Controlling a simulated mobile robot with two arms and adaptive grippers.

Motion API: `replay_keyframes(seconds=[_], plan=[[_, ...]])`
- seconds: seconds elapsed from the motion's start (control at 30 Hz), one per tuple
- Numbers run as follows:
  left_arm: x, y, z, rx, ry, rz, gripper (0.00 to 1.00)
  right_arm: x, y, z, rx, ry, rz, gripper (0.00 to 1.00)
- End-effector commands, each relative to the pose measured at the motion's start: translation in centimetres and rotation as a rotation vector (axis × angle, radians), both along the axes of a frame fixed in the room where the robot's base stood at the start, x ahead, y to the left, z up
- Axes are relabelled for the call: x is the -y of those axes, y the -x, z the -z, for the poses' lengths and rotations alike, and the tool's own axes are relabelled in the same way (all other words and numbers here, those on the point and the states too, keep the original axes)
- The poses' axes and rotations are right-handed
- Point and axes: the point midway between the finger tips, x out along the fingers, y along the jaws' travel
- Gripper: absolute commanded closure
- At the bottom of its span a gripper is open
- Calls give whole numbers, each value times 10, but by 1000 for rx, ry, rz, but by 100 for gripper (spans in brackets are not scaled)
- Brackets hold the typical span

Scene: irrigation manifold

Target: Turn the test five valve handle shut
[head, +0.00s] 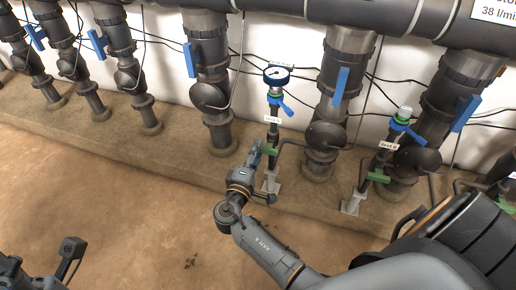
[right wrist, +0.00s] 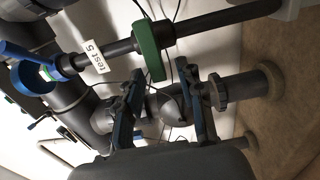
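The test five valve has a green handle (head: 269,150) on a thin dark riser below a white tag (head: 271,119). In the right wrist view the green handle (right wrist: 149,52) lies across the pipe, beside the "test 5" tag (right wrist: 95,56). My right gripper (head: 258,152) is beside the handle in the head view and partly overlaps it. In the right wrist view my right gripper (right wrist: 161,78) is open, its fingertips just short of the handle's near end; I cannot tell whether they touch. Part of my left gripper (head: 72,246) shows at the lower left; its fingers are unclear.
A similar riser with a green handle (head: 378,177) stands to the right. Thick dark pipes with blue handles (head: 341,86) line the wall. The brown floor (head: 110,200) in front is clear.

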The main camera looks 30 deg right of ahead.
Motion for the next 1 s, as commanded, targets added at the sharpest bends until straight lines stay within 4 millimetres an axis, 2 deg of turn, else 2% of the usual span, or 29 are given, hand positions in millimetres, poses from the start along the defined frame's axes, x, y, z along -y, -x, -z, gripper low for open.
replay_keyframes(seconds=[0.3,0.5,1.0], plan=[[0,0,1,-3,-1,1,60,-53,45,1,-3,-2,-2,62],[0,0,1,-3,-1,1,60,-74,62,1,-3,-2,-1,62],[1,0,1,-4,-1,1,60,-79,67,0,-1,-1,-1,62]])
